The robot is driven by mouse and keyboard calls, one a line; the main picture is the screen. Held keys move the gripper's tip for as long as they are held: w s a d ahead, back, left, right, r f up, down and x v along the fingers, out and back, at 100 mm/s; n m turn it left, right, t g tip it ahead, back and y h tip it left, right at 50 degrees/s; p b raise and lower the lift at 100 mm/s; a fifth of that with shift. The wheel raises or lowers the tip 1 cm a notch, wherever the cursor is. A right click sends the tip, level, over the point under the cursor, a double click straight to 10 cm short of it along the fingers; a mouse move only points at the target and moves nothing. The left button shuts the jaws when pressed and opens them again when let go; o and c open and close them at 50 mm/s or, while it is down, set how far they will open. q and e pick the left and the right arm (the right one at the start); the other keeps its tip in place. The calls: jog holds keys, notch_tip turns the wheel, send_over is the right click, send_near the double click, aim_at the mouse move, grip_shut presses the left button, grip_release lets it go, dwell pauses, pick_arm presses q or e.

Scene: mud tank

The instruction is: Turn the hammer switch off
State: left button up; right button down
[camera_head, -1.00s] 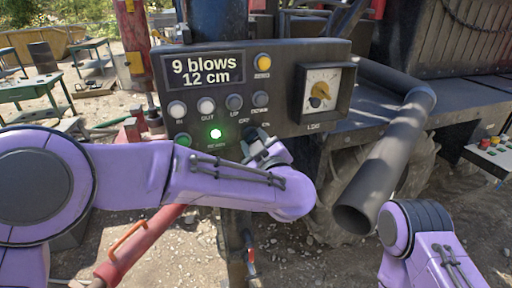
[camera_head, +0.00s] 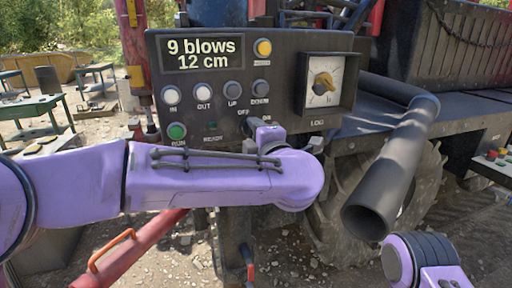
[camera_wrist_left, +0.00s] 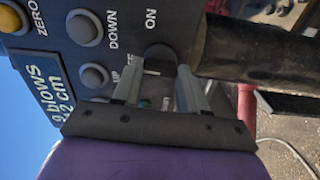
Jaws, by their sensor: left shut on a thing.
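The black control panel (camera_head: 285,75) faces me, its display (camera_head: 201,53) reading "9 blows 12 cm". The hammer switch, by the OFF and ON labels, is hidden behind my left wrist in the head view. In the left wrist view a dark rounded knob (camera_wrist_left: 160,57), seemingly this switch, sits between my left gripper's fingers (camera_wrist_left: 157,85). My left gripper (camera_head: 266,131) is shut on it at the panel's lower edge. Which label the switch points to cannot be told. The READY lamp (camera_head: 212,126) is dark. My right gripper is out of view.
A thick dark pipe (camera_head: 392,165) slants down to the right of the panel. A red bar (camera_head: 125,250) lies below my left arm.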

pick_arm(q)
jog(key=shift+f+n+b, duration=0.1)
jog(key=shift+n+b, duration=1.95)
jog(key=shift+n, duration=0.15)
jog(key=o, duration=1.1)
jog(key=shift+c, duration=0.2)
jog(key=shift+s, duration=0.1)
